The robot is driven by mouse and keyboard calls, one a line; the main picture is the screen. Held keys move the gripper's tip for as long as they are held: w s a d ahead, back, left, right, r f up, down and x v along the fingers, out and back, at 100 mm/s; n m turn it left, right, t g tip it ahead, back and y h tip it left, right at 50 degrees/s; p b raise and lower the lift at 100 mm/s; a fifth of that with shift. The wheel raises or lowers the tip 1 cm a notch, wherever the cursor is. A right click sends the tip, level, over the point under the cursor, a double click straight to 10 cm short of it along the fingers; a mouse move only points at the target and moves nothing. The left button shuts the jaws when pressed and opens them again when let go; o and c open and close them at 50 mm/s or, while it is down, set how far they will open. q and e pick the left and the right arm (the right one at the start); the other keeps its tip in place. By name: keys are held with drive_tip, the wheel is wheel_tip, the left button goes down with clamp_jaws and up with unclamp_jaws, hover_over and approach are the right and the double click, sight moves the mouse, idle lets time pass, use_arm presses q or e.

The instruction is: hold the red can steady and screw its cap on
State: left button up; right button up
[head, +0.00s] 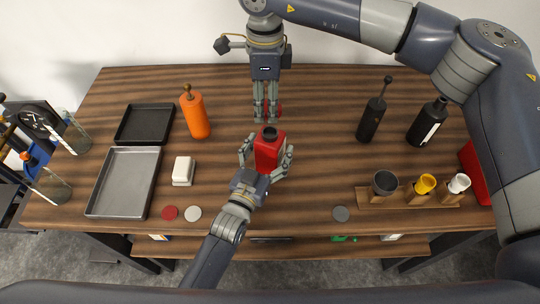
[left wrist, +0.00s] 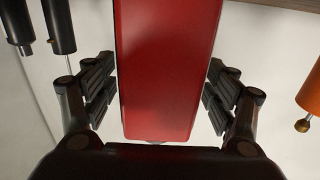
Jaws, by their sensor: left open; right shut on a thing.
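The red can (head: 267,155) stands mid-table with a dark open neck (head: 269,133) on top. My left gripper (head: 266,158) is open, with one finger on each side of the can. In the left wrist view the can (left wrist: 168,70) fills the middle between the fingers, with gaps on both sides. My right gripper (head: 266,112) points down just behind the can, shut on a small red thing, apparently the cap (head: 278,110). The fingers hide most of it. It is apart from the can's neck.
An orange bottle (head: 195,115), white block (head: 183,171) and two trays (head: 122,180) (head: 145,124) are left. Red, white and grey discs (head: 169,213) (head: 193,213) (head: 340,213) lie in front. Dark bottles (head: 371,118) (head: 427,122) and a cup rack (head: 375,198) are right.

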use_arm(q)
drive_tip(key=shift+w+d, duration=0.25)
drive_tip(key=shift+w, duration=0.3)
drive_tip(key=shift+c, duration=0.5)
drive_tip(key=c, duration=1.5)
use_arm(e)
hover_over(267, 132)
drive_tip(key=shift+f, duration=2.45)
drive_tip(key=shift+f, duration=0.9)
drive_tip(key=shift+f, duration=0.55)
